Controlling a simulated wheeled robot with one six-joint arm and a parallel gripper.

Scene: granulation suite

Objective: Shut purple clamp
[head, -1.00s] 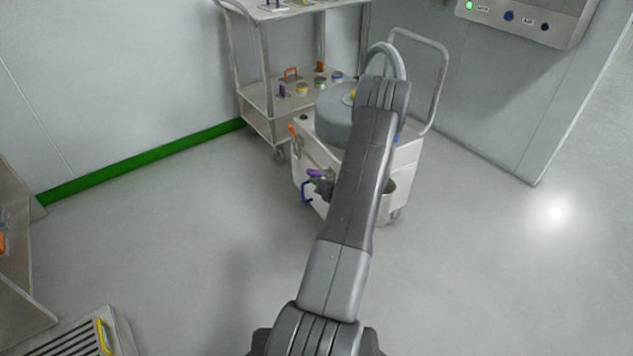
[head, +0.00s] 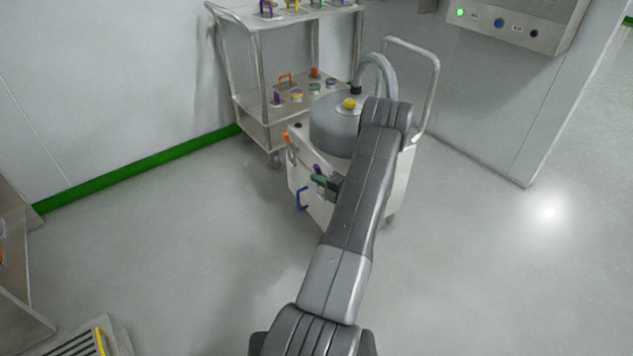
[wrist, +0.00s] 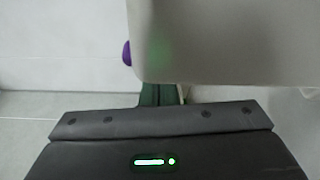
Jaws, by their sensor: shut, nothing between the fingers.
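The purple clamp (head: 318,169) shows as a small purple piece on the near side of the white wheeled unit, mostly hidden by my gripper (head: 319,179). In the wrist view a rounded purple end (wrist: 127,53) sticks out past the left edge of a pale body. My gripper is shut and empty, with its dark green fingers (wrist: 150,95) close beside that body and below the purple end. I cannot tell whether they touch the clamp, nor whether the clamp is open or closed.
The white unit (head: 313,205) carries a grey drum (head: 333,125) with a yellow knob, an orange clamp (head: 287,139) and a blue handle (head: 302,198). A steel cart (head: 252,105) with small coloured items stands behind.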

